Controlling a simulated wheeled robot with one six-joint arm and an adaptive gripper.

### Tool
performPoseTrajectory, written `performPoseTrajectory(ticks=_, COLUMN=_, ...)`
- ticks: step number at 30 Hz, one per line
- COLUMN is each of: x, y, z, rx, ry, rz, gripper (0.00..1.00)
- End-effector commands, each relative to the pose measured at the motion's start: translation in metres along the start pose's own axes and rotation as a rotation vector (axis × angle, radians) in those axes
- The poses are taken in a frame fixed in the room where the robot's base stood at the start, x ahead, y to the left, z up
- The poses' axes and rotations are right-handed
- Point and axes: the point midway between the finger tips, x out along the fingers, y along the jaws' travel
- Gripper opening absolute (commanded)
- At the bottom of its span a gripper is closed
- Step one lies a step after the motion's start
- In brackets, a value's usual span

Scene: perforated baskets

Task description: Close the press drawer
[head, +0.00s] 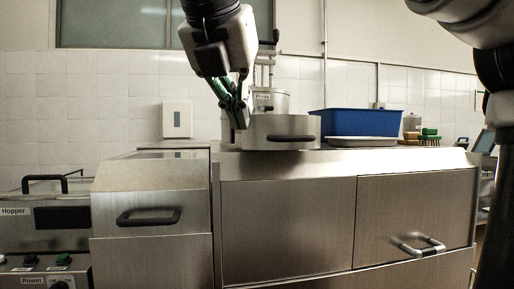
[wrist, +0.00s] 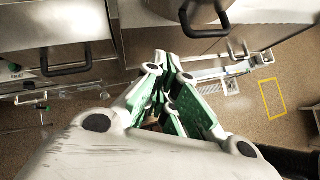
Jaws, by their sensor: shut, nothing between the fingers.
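The press drawer (head: 268,128) is a low metal piece with rounded sides and a dark handle (head: 289,138) on its front. It sits on the steel counter below a labelled metal cylinder (head: 270,101). In the wrist view a black looped handle (wrist: 207,32), apparently the same one, is near the top, ahead of the fingers. My gripper (head: 239,115) has green and grey fingers that are shut and empty. In the head view it points down at the drawer's left end and overlaps it. I cannot tell whether it touches. The wrist view also shows the fingers (wrist: 163,95).
A blue basket (head: 362,122) and a pale tray (head: 363,142) stand right of the drawer. Steel cabinets (head: 287,225) fill the front. A dark-handled metal unit (head: 150,190) and the hopper (head: 45,216) are at the left. The wrist view shows brown floor (wrist: 250,125).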

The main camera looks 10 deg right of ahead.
Motion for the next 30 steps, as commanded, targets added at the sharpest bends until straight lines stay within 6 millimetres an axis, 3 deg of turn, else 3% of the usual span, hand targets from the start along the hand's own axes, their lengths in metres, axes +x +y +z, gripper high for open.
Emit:
performPoseTrajectory(ticks=5, x=0.022, y=-0.001, z=0.001, rx=-0.001, ry=-0.001, rz=-0.003, gripper=0.0)
performPoseTrajectory(ticks=16, x=0.1, y=-0.002, z=0.0, rx=0.001, ry=0.001, rz=-0.005, gripper=0.0)
performPoseTrajectory(ticks=22, x=0.119, y=-0.001, z=0.021, rx=0.003, ry=0.001, rz=-0.003, gripper=0.0)
performPoseTrajectory(ticks=30, x=0.127, y=0.0, z=0.028, rx=0.0, ry=0.001, rz=0.0, gripper=0.0)
